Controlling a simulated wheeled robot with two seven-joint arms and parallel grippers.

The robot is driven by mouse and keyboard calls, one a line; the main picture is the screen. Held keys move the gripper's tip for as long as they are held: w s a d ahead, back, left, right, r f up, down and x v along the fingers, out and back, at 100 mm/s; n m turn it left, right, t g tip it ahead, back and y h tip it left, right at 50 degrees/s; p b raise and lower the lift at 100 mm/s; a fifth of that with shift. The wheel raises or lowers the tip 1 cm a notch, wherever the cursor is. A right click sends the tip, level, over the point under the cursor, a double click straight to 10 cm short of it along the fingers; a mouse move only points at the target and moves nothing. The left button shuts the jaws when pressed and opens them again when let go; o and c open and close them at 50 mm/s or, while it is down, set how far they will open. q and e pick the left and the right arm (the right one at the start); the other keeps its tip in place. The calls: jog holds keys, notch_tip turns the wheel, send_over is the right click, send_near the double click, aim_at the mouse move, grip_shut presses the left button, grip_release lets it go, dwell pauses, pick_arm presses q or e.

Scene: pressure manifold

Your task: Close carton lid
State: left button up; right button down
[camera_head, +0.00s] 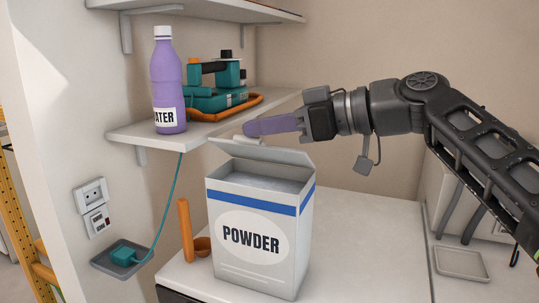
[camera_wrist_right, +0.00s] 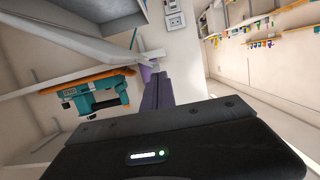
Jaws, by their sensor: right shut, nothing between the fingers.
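The white carton (camera_head: 260,232), marked POWDER with a blue band, stands upright on the white counter. Its lid (camera_head: 265,153) is open: the pale flap rises from the far top edge and leans up and back, leaving the top opening visible. My right gripper (camera_head: 250,129) reaches in from the right, its purple fingers shut and empty, pointing left just above the lid's upper edge. I cannot tell whether it touches the lid. My left gripper is not in view.
A shelf (camera_head: 125,137) at left holds a purple water bottle (camera_head: 166,85) and a teal device (camera_head: 215,90), close to my fingertips. An orange scoop (camera_head: 186,232) stands beside the carton. The counter right of the carton (camera_head: 370,245) is clear.

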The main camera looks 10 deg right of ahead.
pick_arm(q)
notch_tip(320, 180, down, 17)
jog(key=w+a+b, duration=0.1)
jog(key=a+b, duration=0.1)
jog(key=b, duration=1.2)
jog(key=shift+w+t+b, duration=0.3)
jog(key=shift+b, duration=0.1)
pick_arm(e)
jog(key=s+a+f+n+t, duration=0.2)
jog(key=f+n, duration=0.3)
jog(key=f, duration=0.3)
jog(key=shift+s+f+n+h, duration=0.3)
jog(key=shift+s+h, duration=0.1)
jog(key=shift+s, duration=0.35)
jog(key=shift+a+r, duration=0.15)
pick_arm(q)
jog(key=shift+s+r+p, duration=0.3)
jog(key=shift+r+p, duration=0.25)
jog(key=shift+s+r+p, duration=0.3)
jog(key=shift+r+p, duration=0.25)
pick_arm(e)
jog(key=s+d+r, duration=0.5)
jog(key=s+d, duration=0.1)
jog(key=s, duration=0.2)
jog(key=shift+d, duration=0.2)
jog(key=shift+s, duration=0.1)
